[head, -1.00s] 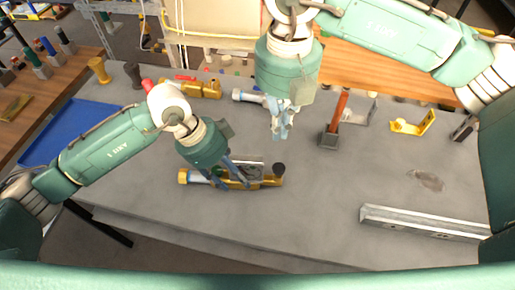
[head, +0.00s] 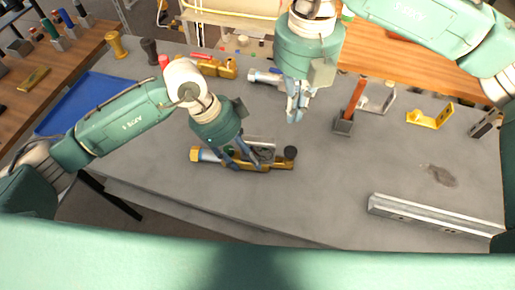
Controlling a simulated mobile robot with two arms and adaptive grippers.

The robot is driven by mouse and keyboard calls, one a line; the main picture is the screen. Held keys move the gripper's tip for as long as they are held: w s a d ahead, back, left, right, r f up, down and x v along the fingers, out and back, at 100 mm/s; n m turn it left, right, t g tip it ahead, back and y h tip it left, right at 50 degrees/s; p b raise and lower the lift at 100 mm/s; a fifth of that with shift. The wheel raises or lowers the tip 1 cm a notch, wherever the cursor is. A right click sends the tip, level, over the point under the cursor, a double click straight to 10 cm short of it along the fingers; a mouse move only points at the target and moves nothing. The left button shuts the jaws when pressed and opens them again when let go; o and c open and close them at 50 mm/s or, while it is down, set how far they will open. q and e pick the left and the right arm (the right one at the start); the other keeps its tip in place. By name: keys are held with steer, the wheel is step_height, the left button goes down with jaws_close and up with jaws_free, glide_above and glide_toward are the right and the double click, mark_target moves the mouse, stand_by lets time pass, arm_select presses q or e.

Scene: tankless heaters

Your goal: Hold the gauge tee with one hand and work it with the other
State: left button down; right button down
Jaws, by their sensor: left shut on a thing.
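The gauge tee (head: 275,164), a brass-coloured body with a pale blue and brass end at its left and a dark round part at its right, lies along the grey bench near its front edge. My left gripper (head: 251,160) is shut on its middle, and the fingers hide part of it. My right gripper (head: 297,113) is above the bench, behind and a little right of the tee, pointing down and apart from it. Its fingers look close together, but the gap between them is unclear.
To the right are a red-handled tool (head: 355,98) in a dark block, a yellow bracket (head: 430,117) and a metal rail (head: 435,217). A blue mat (head: 80,103) lies left.

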mark_target(287, 150)
step_height(287, 150, up, 2)
steer(key=shift+a+r, duration=0.1)
stand_by(0.4)
step_height(287, 150, down, 14)
stand_by(0.4)
steer(key=shift+s+f, duration=0.15)
steer(key=shift+f, duration=1.1)
step_height(287, 150, up, 14)
steer(key=shift+r, duration=0.15)
stand_by(1.9)
